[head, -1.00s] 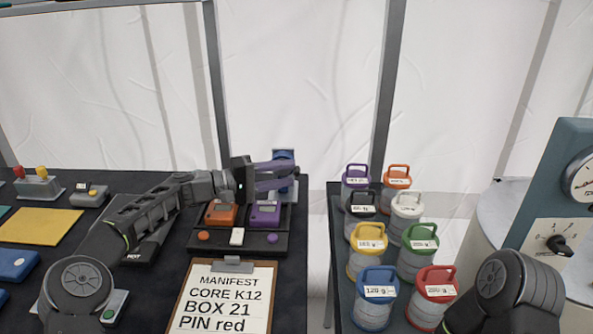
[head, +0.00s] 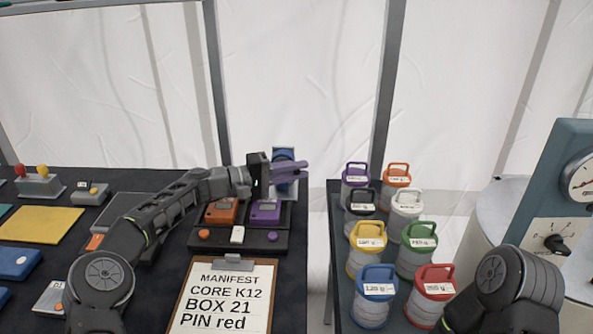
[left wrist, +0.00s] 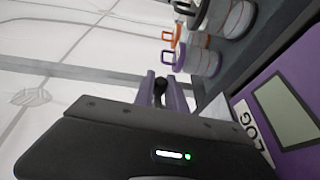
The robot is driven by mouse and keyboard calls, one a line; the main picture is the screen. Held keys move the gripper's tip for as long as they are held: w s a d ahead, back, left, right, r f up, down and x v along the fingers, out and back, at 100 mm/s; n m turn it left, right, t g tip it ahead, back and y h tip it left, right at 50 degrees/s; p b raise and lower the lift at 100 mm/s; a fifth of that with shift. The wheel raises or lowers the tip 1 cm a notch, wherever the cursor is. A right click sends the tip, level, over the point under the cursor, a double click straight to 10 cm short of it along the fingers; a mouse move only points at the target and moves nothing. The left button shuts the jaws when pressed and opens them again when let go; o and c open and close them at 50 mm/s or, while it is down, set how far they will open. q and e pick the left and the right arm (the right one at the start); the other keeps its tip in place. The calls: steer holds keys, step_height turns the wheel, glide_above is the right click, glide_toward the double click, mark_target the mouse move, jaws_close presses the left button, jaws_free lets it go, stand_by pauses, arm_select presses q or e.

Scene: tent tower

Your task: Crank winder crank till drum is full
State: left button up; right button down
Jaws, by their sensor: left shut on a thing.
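The winder (head: 284,154) is a blue and grey device at the back edge of the dark table, partly hidden behind my left gripper. My left gripper (head: 298,168), with purple fingers, reaches across its front. In the left wrist view a dark round knob (left wrist: 160,88), apparently the crank's handle, sits between the fingers, and the gripper (left wrist: 161,92) is shut on it. The drum and how much is wound on it cannot be made out. My right gripper is out of view.
An orange logger box (head: 221,212) and a purple logger box (head: 265,213) stand just in front of the winder. A manifest clipboard (head: 222,300) lies nearer. Several lidded canisters with coloured handles, including a purple one (head: 355,180), stand on the table to the right, across a gap.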

arm_select(q)
jaws_close()
